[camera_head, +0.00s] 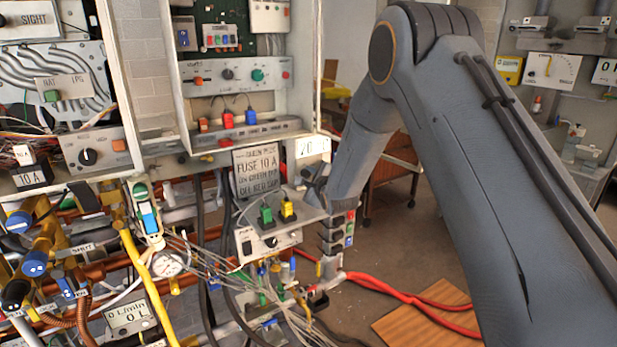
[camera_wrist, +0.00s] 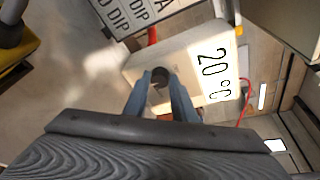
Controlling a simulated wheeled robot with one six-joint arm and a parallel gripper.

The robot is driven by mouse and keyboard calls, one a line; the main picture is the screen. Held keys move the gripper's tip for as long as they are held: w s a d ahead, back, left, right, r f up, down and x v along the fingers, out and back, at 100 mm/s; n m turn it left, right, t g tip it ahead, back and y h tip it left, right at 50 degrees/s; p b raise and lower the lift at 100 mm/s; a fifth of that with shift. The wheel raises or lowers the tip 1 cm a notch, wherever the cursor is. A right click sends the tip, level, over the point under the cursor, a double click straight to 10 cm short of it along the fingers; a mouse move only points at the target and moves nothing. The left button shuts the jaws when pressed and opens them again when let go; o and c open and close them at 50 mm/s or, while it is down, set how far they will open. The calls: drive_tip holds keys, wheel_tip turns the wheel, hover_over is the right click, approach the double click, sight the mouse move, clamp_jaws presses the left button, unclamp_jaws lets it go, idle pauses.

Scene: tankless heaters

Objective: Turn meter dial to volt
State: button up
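In the wrist view, the two blue-grey fingers of my gripper (camera_wrist: 160,88) stand apart, with a small dark round knob (camera_wrist: 160,75) between their tips. The knob appears in front of a pale box (camera_wrist: 150,57) with a "20 °C" display (camera_wrist: 214,74). I cannot tell whether the fingers press on the knob. In the head view, my gripper (camera_head: 316,187) is just below a white display box (camera_head: 312,147), partly hidden by my arm. No volt marking is readable, and I cannot tell which dial is the meter's.
A "FUSE 10 A" sign (camera_head: 257,170) stands left. Loose wires and red hoses (camera_head: 400,294) run below.

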drive_tip(key=shift+f+b, duration=0.1)
drive_tip(key=shift+b, duration=0.35)
drive_tip(key=shift+c, duration=0.2)
drive_tip(key=shift+f+n+t+h+b, duration=0.2)
drive_tip(key=shift+n+t+h+b, duration=0.15)
drive_tip(key=shift+n+b, duration=0.7)
drive_tip(key=n+t+b, duration=0.1)
drive_tip(key=n+b, duration=0.2)
drive_tip(key=b, duration=0.1)
drive_tip(key=shift+a, duration=0.1)
drive_tip(key=shift+s+b, duration=0.1)
drive_tip(key=shift+b, duration=0.3)
drive_tip(key=o, duration=1)
drive_tip(key=shift+t, duration=0.25)
drive_tip(key=shift+b+v, duration=1.05)
drive_tip(key=shift+v, duration=2.85)
drive_tip(key=shift+r, duration=0.1)
